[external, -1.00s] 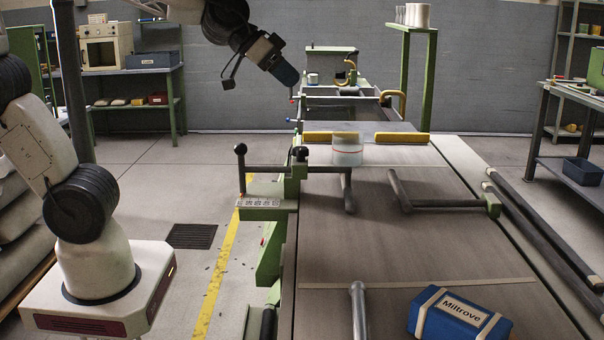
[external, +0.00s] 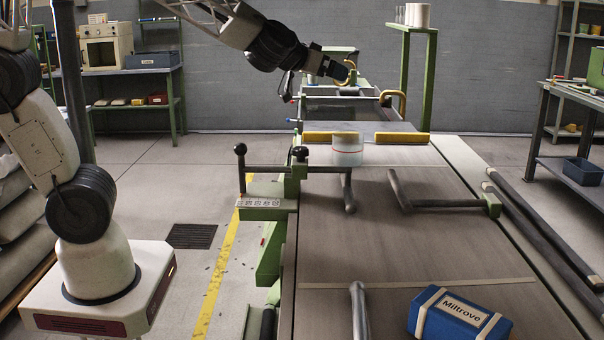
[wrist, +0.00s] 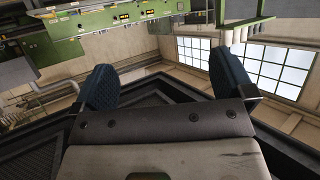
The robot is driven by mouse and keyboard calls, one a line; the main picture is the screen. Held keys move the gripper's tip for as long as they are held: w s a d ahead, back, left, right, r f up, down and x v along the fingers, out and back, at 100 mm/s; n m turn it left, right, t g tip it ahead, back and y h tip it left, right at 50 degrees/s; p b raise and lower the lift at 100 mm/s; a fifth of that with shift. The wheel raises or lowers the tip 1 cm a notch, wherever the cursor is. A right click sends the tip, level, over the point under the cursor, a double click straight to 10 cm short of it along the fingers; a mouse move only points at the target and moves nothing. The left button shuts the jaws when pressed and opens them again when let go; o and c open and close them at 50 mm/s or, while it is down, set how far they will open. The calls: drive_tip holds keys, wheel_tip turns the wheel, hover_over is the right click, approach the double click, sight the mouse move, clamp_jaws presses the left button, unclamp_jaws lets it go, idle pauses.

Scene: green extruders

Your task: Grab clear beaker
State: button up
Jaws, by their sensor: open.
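The clear beaker (external: 346,150) stands upright on the grey conveyor-like table in the external view. It has a red line around it and sits in front of a yellow bar. My gripper (external: 352,72) is in the air above and beyond the beaker, apart from it, pointing right and slightly down. In the wrist view my gripper (wrist: 160,85) shows two blue textured fingers spread wide with nothing between them. The beaker does not show in the wrist view.
Yellow bars (external: 332,137) lie just behind the beaker. Dark metal rails (external: 347,190) stand in front of it on the table. A blue Miltrove box (external: 460,315) lies at the front. A green stand (external: 412,85) with white containers rises behind. The table's middle is mostly clear.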

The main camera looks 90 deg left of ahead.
approach(347, 136)
drive_tip(key=w+d, duration=0.1)
drive_tip(key=d, duration=0.2)
drive_tip(key=shift+d+r, duration=0.2)
drive_tip(key=shift+r, duration=0.1)
drive_tip(key=shift+x, duration=1.3)
drive_tip(key=shift+x, duration=2.6)
drive_tip(key=c, duration=0.6)
